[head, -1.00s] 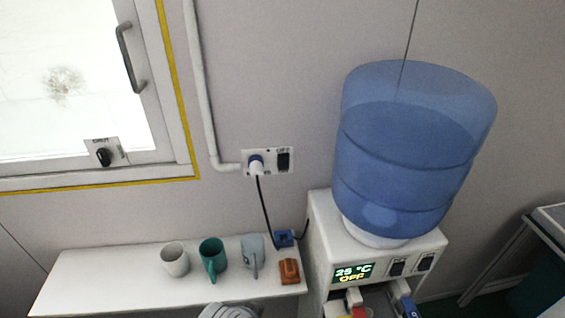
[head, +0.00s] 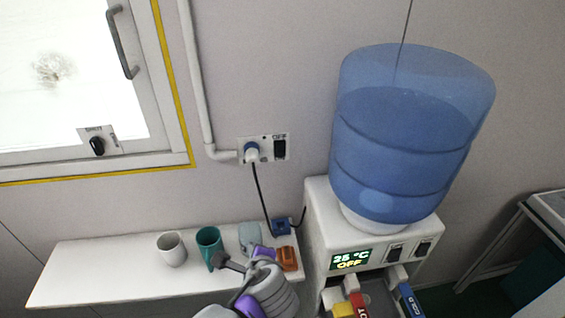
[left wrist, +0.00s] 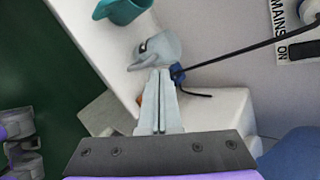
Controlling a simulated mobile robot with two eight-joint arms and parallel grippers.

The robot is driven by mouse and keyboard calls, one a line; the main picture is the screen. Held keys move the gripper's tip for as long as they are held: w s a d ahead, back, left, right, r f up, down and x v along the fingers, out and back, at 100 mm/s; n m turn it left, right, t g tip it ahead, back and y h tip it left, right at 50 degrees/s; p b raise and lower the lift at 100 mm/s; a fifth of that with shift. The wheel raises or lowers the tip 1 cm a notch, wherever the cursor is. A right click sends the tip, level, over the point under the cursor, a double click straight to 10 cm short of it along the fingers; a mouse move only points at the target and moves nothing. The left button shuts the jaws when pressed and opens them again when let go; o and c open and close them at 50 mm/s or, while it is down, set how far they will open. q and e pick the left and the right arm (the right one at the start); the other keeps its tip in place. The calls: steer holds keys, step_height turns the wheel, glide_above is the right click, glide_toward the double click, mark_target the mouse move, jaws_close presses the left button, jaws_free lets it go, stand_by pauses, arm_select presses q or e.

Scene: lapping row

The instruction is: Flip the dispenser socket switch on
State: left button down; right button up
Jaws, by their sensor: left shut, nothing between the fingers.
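The dispenser socket (head: 250,137) is a white wall plate with a plug (head: 252,152) in its left part and a black rocker switch (head: 280,150) at its right. "OFF" is printed above the switch. In the left wrist view the switch (left wrist: 303,49) is at the upper right edge, by the letters "MAINS" and "ON"; its tilt is unclear. My left gripper (left wrist: 159,73) is shut and empty, over the shelf near the grey-blue mug. In the head view my left gripper (head: 262,256) is below the socket, apart from it, its fingertips mostly hidden.
On the white shelf (head: 100,270) stand a white mug (head: 172,250), a teal mug (head: 209,243), the grey-blue mug (head: 249,233) and an orange item (head: 288,258). The water dispenser (head: 320,215), its display reading "25 °C OFF", stands right. A black cord (head: 259,190) hangs from the plug.

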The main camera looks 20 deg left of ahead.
mark_target(281, 155)
arm_select(q)
steer(key=w+d+r+m+t+y, duration=0.1)
steer(key=w+d+r+m+t, duration=0.2)
steer(key=r+m, duration=0.3)
steer(key=w+d+r+m+t+y, duration=0.1)
steer(key=w+d+r+m+t, duration=0.1)
steer(key=w+r+m, duration=0.3)
steer(key=r+m+t, duration=0.1)
steer(key=m, duration=0.2)
steer(key=shift+w+d+r+y+b, duration=0.2)
steer(key=shift+d+r+y+b, duration=0.1)
steer(key=shift+d+r, duration=0.1)
steer(key=x, duration=1.3)
steer(key=shift+w+a, duration=0.15)
steer(key=shift+w, duration=0.35)
steer(key=shift+a, duration=0.1)
